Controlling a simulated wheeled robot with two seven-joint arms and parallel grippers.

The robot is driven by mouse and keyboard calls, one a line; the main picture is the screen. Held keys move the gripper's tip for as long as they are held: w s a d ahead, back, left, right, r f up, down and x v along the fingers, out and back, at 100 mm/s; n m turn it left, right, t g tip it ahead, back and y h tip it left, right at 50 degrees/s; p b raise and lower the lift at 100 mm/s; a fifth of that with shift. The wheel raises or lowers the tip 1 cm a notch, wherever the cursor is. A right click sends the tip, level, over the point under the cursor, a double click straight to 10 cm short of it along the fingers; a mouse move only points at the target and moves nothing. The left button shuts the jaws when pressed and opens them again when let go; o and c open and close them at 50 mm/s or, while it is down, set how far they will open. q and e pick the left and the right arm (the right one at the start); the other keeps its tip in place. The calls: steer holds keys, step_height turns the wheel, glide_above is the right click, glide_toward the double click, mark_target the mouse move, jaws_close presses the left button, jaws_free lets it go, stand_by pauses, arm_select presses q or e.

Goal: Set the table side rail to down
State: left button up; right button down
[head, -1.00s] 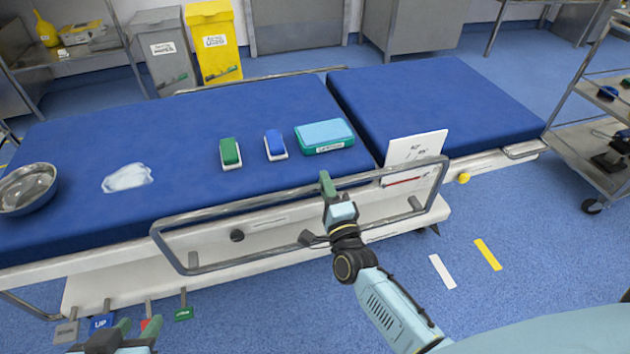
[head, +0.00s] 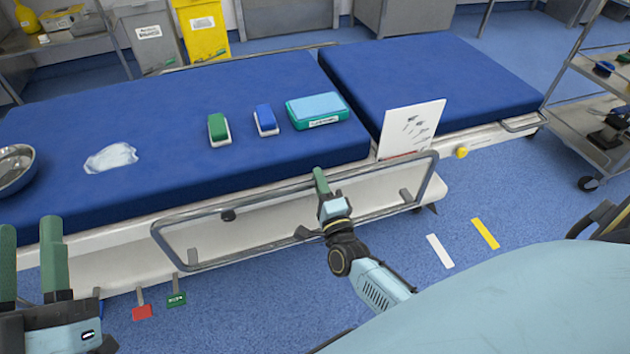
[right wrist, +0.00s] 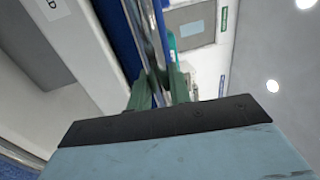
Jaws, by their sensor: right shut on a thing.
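The table side rail (head: 255,203) is a grey metal loop along the near side of the operating table (head: 210,170). Its top bar runs below the mattress top, and its lower bar hangs in front of the white base. My right gripper (head: 320,173) is shut on the rail's top bar, right of its middle. In the right wrist view its green fingers sit on both sides of the metal bar (right wrist: 152,45). My left gripper (head: 32,225) is at the lower left, open and empty, its two green fingers apart.
A white card (head: 412,128) stands at the table edge by the rail's right end, near a yellow knob (head: 461,152). Red (head: 142,312) and green (head: 176,299) pedals stick out below. A green box (head: 318,110) lies on the mattress. A cart (head: 590,130) stands at the right.

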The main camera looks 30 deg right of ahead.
steer(key=shift+s+f, duration=0.15)
steer(key=shift+f, duration=0.35)
steer(key=c, duration=1.3)
jaws_free()
steer(key=shift+c, duration=0.2)
steer(key=shift+r, duration=0.15)
